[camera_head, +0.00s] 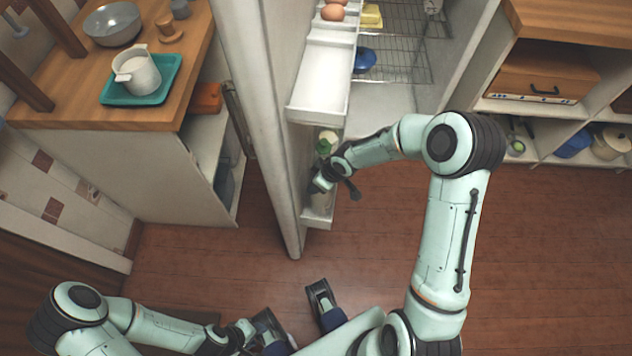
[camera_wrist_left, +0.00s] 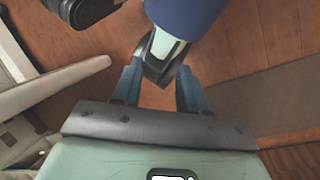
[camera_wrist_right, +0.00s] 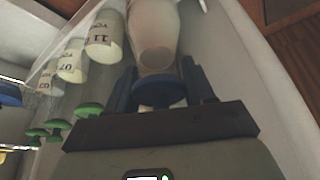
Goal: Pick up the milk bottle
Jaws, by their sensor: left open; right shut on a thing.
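The milk bottle (camera_wrist_right: 153,40) is pale, with a dark blue cap (camera_wrist_right: 160,90), in the right wrist view. My right gripper (camera_wrist_right: 160,92) is shut on it at the cap end. In the head view, my right gripper (camera_head: 321,184) is at the lower shelf of the open fridge door and hides most of the bottle. I cannot tell whether the bottle still touches the shelf. My left gripper (camera_wrist_left: 160,90) is open and empty, low over the floor near my base; it also shows in the head view (camera_head: 262,328).
Several green-capped bottles (camera_wrist_right: 88,110) with numbered labels stand beside the held bottle. The door shelf (camera_head: 318,217) has a raised rim. An upper door bin (camera_head: 320,85) is above. A counter (camera_head: 100,90) with a pitcher (camera_head: 136,72) is left. Floor is clear at right.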

